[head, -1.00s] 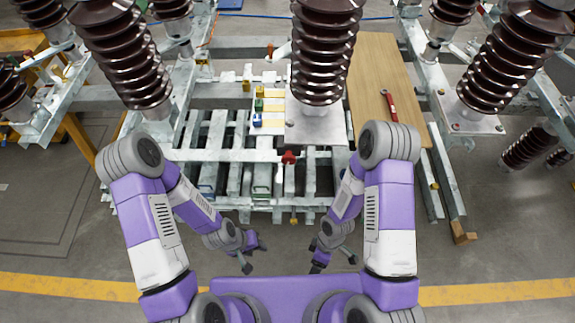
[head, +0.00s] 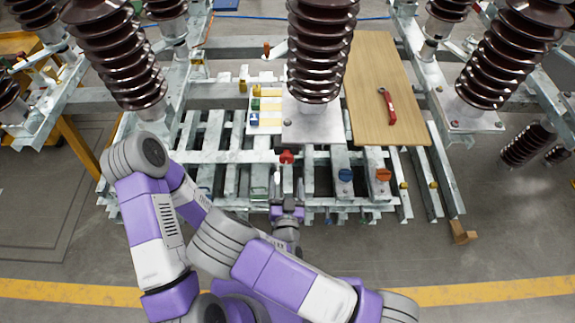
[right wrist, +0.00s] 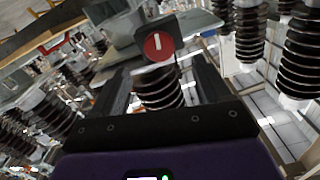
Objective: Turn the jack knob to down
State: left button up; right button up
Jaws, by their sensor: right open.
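A red round knob (head: 286,157) sits on the front of the grey metal frame, below the central insulator. In the right wrist view the red knob (right wrist: 158,46) has a white mark, nearly upright in that picture, on a dark mount. My right gripper (head: 287,203) is just in front of the frame, below the red knob in the head view. In the right wrist view my right gripper (right wrist: 160,75) is open and empty, with the knob ahead of its fingertips and apart from them. My left gripper is hidden behind my right arm.
A blue knob (head: 345,175) and an orange knob (head: 383,175) sit to the right on the frame. A wooden board (head: 385,75) carries a red-handled tool (head: 388,106). Brown ribbed insulators (head: 322,50) stand above. Floor in front is clear.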

aim_at(287, 161)
jog(key=w+b, duration=0.1)
jog(key=w, duration=0.6)
jog(key=shift+w, duration=0.1)
jog(key=shift+c, duration=0.2)
jog(key=c, duration=1)
